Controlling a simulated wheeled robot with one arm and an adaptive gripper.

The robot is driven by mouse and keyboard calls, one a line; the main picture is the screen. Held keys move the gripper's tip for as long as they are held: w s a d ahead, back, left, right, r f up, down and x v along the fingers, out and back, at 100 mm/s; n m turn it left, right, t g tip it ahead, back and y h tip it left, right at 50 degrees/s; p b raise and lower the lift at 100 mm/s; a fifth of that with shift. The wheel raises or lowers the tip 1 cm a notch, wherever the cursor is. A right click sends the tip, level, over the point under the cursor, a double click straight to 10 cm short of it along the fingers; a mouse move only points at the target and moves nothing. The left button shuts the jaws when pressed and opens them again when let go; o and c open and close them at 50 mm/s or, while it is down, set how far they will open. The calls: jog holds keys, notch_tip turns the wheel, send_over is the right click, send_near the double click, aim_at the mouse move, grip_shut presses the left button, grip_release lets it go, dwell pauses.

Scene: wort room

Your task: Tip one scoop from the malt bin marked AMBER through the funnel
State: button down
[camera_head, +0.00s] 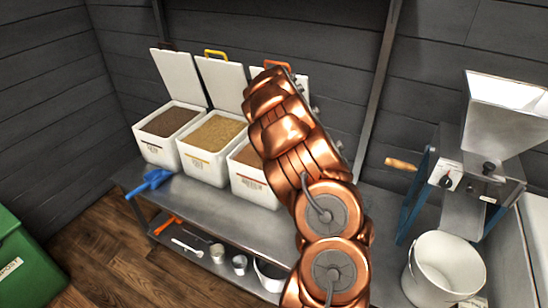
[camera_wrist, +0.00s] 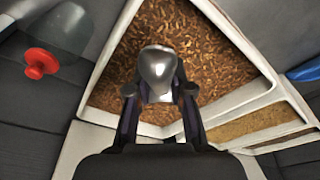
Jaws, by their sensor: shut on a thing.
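Three white malt bins stand in a row with their lids up: the left bin (camera_head: 150,152) holds dark brown malt, the middle bin (camera_head: 198,165) tan malt, the right bin (camera_head: 250,185) reddish-brown malt. Their labels are too small to read. In the head view my arm hides my gripper and part of the right bin. In the wrist view my gripper (camera_wrist: 158,92) is shut on a silver metal scoop (camera_wrist: 158,68), held over reddish-brown malt (camera_wrist: 205,55). I cannot tell whether the scoop touches the malt. A metal funnel-shaped hopper (camera_head: 505,105) tops the mill at right.
A blue scoop (camera_head: 152,181) lies at the bench's left end. The mill (camera_head: 470,180) has a wooden crank handle (camera_head: 400,164); a white bucket (camera_head: 445,270) stands below. Small metal cups (camera_head: 239,263) sit on the lower shelf. A green container (camera_head: 25,265) is at far left.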

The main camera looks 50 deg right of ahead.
jog(key=shift+s+a+f+b, duration=0.15)
jog(key=shift+f+b, duration=0.25)
jog(key=shift+b, duration=0.25)
jog(key=r+t+b, duration=0.1)
jog(key=b, duration=0.1)
jog(key=s+a+r+h+b, duration=0.1)
jog(key=b, duration=0.2)
jog(key=shift+s+t, duration=0.2)
jog(key=shift+t, duration=0.2)
jog(key=shift+s+a+r+b, duration=0.1)
jog(key=shift+r+b, duration=0.2)
jog(key=shift+b, duration=0.2)
jog(key=s+r+b, duration=0.1)
jog(key=a+r+t+b, duration=0.1)
jog(key=b, duration=0.1)
jog(key=shift+s+a+r+h, duration=0.1)
jog(key=shift+s+r+h, duration=0.05)
jog(key=shift+s+h, duration=0.25)
jog(key=shift+s+a+r+t+b, duration=0.25)
jog(key=shift+s+r+b, duration=0.15)
jog(key=shift+r, duration=0.15)
jog(key=shift+s+a+r+t+b, duration=0.2)
jog(key=shift+s+r+b, duration=0.1)
jog(key=shift+r+b, duration=0.15)
